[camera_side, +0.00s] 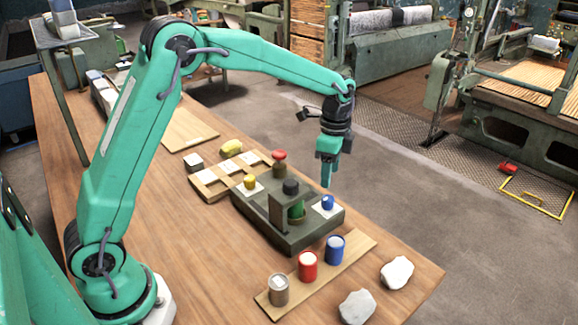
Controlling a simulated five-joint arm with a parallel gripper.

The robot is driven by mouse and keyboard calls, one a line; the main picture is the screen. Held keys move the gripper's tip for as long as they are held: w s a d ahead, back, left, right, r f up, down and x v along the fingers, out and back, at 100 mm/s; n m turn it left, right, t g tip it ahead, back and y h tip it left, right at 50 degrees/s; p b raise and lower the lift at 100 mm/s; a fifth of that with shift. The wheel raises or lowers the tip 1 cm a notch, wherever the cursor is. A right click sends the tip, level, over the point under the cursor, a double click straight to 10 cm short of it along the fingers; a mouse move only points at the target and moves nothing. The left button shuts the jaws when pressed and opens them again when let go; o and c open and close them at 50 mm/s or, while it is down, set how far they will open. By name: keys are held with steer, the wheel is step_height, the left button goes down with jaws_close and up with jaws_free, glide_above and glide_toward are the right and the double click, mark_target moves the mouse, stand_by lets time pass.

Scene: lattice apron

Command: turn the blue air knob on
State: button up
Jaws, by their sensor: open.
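The blue air knob (327,202) sits on a pale plate at the right end of a dark green control box (283,241) on the wooden table. My gripper (327,180) points down just above the blue knob, its fingertips close to the knob's top. I cannot tell from this view whether they touch it. The gripper is open with nothing seen between its fingers. The far finger is mostly hidden behind the near one. The knob's on or off marking is too small to read.
In front, a wooden strip (345,262) holds grey, red and blue cans (334,249). Two whitish lumps (397,272) lie near the table's right edge.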

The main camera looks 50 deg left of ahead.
mark_target(327, 197)
steer(key=shift+s+f, duration=0.15)
steer(key=shift+f, duration=3.7)
steer(key=c, duration=1)
